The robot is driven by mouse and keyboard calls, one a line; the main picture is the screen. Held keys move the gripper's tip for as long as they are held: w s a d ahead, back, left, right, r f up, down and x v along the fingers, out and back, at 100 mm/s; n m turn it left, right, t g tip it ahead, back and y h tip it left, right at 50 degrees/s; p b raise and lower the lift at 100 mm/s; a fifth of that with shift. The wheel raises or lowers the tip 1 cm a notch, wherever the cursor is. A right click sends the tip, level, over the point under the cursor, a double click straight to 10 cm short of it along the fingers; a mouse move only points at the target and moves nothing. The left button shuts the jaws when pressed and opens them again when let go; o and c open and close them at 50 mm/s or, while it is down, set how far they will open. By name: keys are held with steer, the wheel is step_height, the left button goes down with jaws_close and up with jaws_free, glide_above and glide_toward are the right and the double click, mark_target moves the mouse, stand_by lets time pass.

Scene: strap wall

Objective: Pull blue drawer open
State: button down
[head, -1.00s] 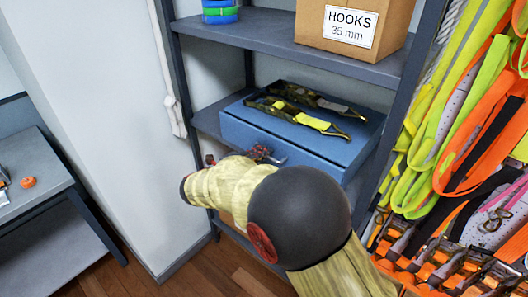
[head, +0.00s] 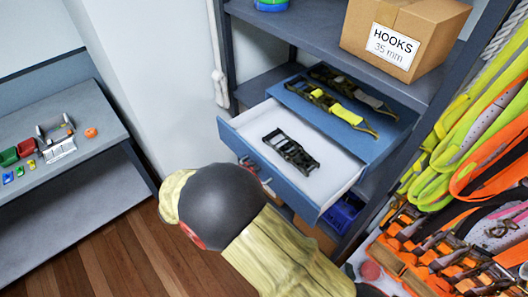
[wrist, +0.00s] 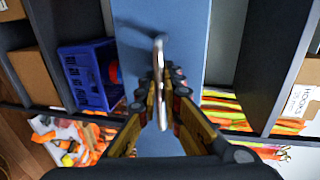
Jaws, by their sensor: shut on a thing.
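The blue drawer (head: 303,207) stands well out from the blue cabinet on the middle shelf, with its white inside showing. A black ratchet buckle (head: 291,150) lies in it. In the wrist view the blue drawer front (wrist: 188,35) fills the upper middle, with a silver bar handle (wrist: 159,55) on it. My gripper (wrist: 164,85) is shut on the handle, with a finger on each side of it. In the head view my arm hides most of the gripper, and only small parts show against the drawer front.
Camouflage and yellow straps (head: 336,102) lie on the cabinet top. A cardboard HOOKS box (head: 400,35) sits on the shelf above. A blue crate (wrist: 88,75) is below the drawer. Hanging straps (head: 470,130) are close on the right; a grey bench (head: 85,140) is at left.

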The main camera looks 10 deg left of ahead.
steer(key=shift+s+a+f+p, duration=0.1)
steer(key=shift+s+a+p, duration=0.25)
steer(key=shift+s+a, duration=0.35)
steer(key=shift+s+a+p, duration=0.35)
steer(key=shift+s+a, duration=0.1)
steer(key=shift+s, duration=0.45)
steer(key=c, duration=2.3)
jaws_free()
steer(key=v, duration=1.2)
